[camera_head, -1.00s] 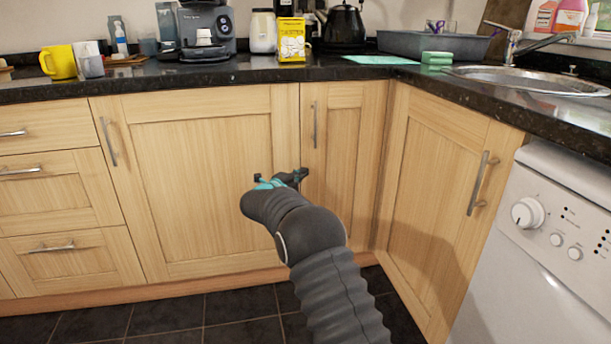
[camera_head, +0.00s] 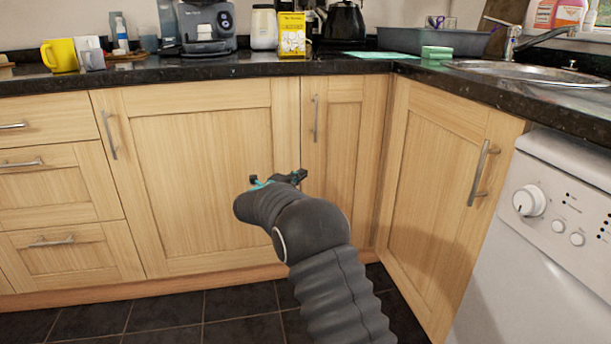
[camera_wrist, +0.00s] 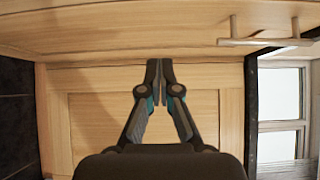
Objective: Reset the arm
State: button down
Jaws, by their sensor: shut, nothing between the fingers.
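My gripper (camera_head: 278,181) is in front of the wooden cupboard doors, below the counter, at the end of my dark grey arm. In the wrist view my gripper (camera_wrist: 160,68) shows its two fingers together at the tips, with nothing between them. A light wooden cupboard door (camera_head: 205,180) lies behind it in the head view. Part of the gripper is hidden behind my wrist in the head view.
A black granite counter (camera_head: 270,68) runs above, holding a yellow mug (camera_head: 62,57), a coffee machine (camera_head: 208,28), a yellow box (camera_head: 292,36), a black kettle (camera_head: 343,24) and a grey basin (camera_head: 430,40). A white appliance (camera_head: 550,250) stands at right. Door handles (camera_head: 480,172) stick out.

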jog(key=s+a, duration=0.3)
jog(key=a, duration=0.4)
jog(key=w+a+f+n+y, duration=0.1)
jog(key=a+f+n+y, duration=0.75)
jog(key=a+n, duration=0.2)
jog(key=s+a+n+g+y+p, duration=0.1)
jog(key=s+n+g+y, duration=0.5)
jog(key=s+n, duration=0.4)
jog(key=s+d+r+n+g+h+p, duration=0.1)
jog(key=s+d+r+n+g, duration=0.15)
jog(key=s+d, duration=0.75)
jog(key=s+d+r+n+g+h+p, duration=0.15)
jog(key=s+d+r, duration=0.4)
jog(key=s, duration=0.85)
jog(key=s+d+r+n+g+p, duration=0.2)
jog(key=s+d+n, duration=0.1)
jog(key=s+d, duration=0.8)
jog(key=s+d+r+m+t+h+p, duration=0.1)
jog(key=s+d+r+m+t+p, duration=0.1)
jog(key=s+d+r, duration=0.5)
jog(key=shift+s+r+t, duration=0.6)
jog(key=shift+s, duration=0.55)
